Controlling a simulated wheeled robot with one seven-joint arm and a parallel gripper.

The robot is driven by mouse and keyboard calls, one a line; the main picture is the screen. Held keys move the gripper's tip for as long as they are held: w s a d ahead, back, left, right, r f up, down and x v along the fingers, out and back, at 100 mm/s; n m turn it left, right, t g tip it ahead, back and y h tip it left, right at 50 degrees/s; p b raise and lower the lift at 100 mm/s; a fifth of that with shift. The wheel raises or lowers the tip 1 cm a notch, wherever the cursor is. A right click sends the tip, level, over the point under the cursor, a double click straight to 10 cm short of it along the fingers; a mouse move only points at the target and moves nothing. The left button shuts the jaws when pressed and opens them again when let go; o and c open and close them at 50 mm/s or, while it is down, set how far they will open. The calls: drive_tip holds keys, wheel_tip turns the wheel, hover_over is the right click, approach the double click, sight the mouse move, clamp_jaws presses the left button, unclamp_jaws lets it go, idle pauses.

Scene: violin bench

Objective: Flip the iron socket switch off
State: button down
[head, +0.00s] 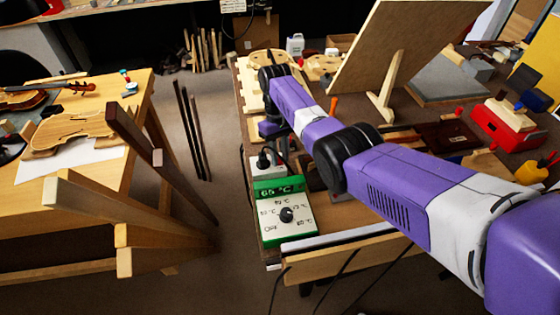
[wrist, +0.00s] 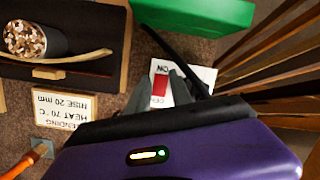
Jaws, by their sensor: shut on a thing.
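In the wrist view a white socket plate (wrist: 198,75) carries a red switch (wrist: 160,86). My gripper (wrist: 160,95) has its two grey fingers on either side of the red switch, closed on it; the exact contact is partly hidden. A black cord (wrist: 185,63) runs close by the right finger. In the head view my gripper (head: 269,129) is over the left edge of the bench, its fingertips hidden. Below it a black plug (head: 264,160) sits beside the controller (head: 284,211), whose green display reads 65 °C. The switch cannot be made out in the head view.
A card (wrist: 64,112) reading "HEAT 70 °C, RISE 20 mm" lies left of the fingers in the wrist view. A green box (wrist: 195,15) is above them. A leaning board (head: 395,45) stands behind my arm.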

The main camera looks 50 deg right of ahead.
drive_tip(key=c, duration=1.4)
unclamp_jaws()
drive_tip(key=shift+c, duration=0.2)
drive_tip(key=v, duration=0.8)
drive_tip(key=shift+s+f, duration=0.1)
